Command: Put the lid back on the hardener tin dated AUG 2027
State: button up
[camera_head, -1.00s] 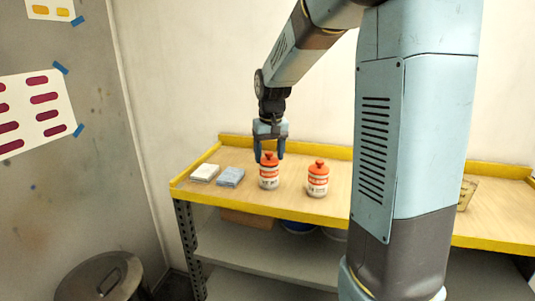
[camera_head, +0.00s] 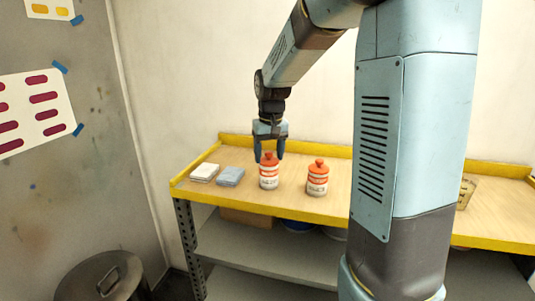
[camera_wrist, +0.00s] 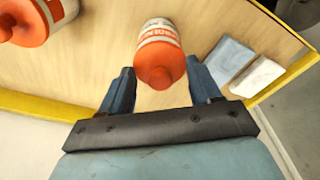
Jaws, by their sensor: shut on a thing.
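Two white tins with orange bands and orange knobbed lids stand upright on the bench. The left tin (camera_head: 269,183) is under my gripper (camera_head: 270,158); its orange lid (camera_head: 269,161) is between my two blue fingers. In the wrist view, my gripper (camera_wrist: 161,88) has one finger on each side of this orange lid (camera_wrist: 158,66), shut on it. The lid sits on or very close to the tin; I cannot tell if it is fully seated. The other tin (camera_head: 317,182) stands to the right with its lid on. The dates on the labels are too small to read.
A white stack (camera_head: 204,172) and a blue-grey folded cloth (camera_head: 230,176) lie left of the tins. The wooden bench (camera_head: 245,196) has a raised yellow back edge. A small box (camera_head: 467,192) shows partly behind my arm.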

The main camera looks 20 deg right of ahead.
jog(key=o, duration=1.1)
jog(key=shift+c, duration=0.2)
jog(key=shift+o, duration=0.8)
jog(key=shift+r, duration=0.1)
jog(key=shift+r, duration=3.4)
jog(key=shift+c, duration=0.2)
grip_shut()
jog(key=shift+f, duration=2.2)
